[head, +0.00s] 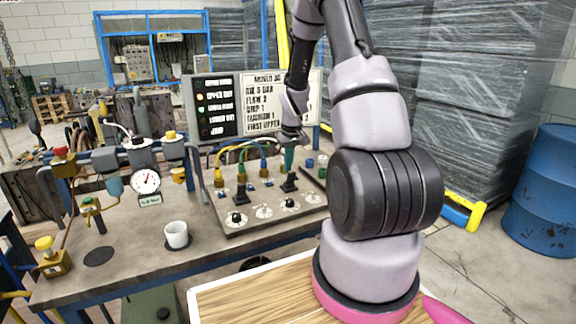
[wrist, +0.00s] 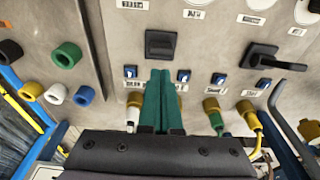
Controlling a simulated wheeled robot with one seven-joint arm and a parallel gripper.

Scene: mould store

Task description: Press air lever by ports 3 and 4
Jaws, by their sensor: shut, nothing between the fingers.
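The air panel (head: 270,210) stands on the bench, with two black levers on it. The right lever (head: 289,183) is just below my gripper (head: 288,158) in the head view. It appears as a black block (wrist: 160,43) just ahead of my green fingertips (wrist: 160,75) in the wrist view. My fingers are shut and empty, and a gap shows between them and this lever. The other lever (head: 241,193) is to the left in the head view and at upper right (wrist: 262,55) in the wrist view. My fingers partly hide the port labels; the port numbers are too blurred to read.
Brass fittings (wrist: 213,108) with coloured hoses line the panel beside my fingers. Coloured caps (wrist: 67,53) sit to one side. A sign board (head: 252,103) stands behind. A white cup (head: 176,235) and a pressure gauge (head: 146,181) are on the bench at left.

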